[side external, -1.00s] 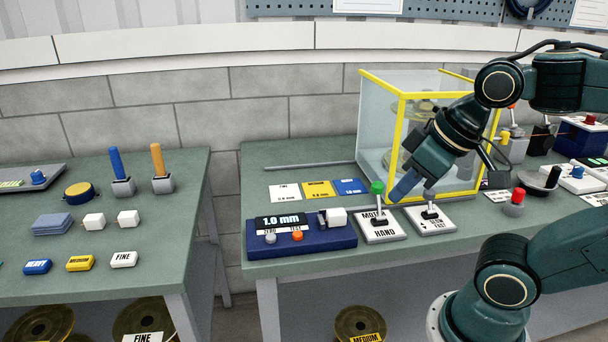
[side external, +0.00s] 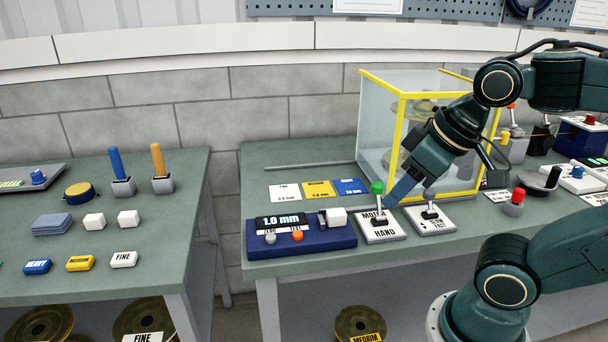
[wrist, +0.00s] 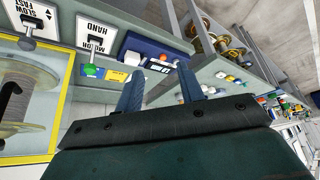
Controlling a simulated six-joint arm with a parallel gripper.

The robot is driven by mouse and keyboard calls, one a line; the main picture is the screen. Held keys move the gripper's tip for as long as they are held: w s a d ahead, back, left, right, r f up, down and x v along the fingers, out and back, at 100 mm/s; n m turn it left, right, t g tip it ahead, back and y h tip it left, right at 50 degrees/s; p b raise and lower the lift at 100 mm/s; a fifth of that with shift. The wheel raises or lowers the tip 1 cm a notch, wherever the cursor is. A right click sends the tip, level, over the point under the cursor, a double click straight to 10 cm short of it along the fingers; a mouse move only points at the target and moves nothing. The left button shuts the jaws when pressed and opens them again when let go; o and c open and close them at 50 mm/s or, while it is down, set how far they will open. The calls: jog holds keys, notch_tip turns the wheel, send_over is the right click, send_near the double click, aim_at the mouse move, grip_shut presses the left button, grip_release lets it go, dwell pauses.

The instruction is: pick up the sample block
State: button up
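No block is labelled as the sample. My gripper (side external: 392,198) is above the right bench, to the right of the gauge and behind the MOTOR/HAND lever. In the wrist view my gripper (wrist: 162,73) has its two blue fingers apart with nothing held between them.
The green-knobbed lever (side external: 378,190) stands close to my fingers, with the grey-knobbed speed lever (side external: 430,200) to the right. The yellow-edged clear case (side external: 400,130) is behind. Three label cards (side external: 318,189) lie flat behind the gauge. A gap separates the tables.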

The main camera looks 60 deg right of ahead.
jog(key=w+d+f+m+g, duration=0.2)
jog(key=w+d+m, duration=0.3)
jog(key=m, duration=0.8)
jog(key=w+d+f+m+g, duration=0.2)
jog(key=w+d+m, duration=0.3)
jog(key=w+m, duration=0.7)
jog(key=shift+d+f+m+g, duration=0.2)
jog(key=shift+d+m+g, duration=0.15)
jog(key=shift+m+g, duration=0.5)
send_over(337, 212)
jog(key=shift+w+f, duration=0.1)
jog(key=shift+f, duration=4.25)
jog(key=shift+f, duration=2.55)
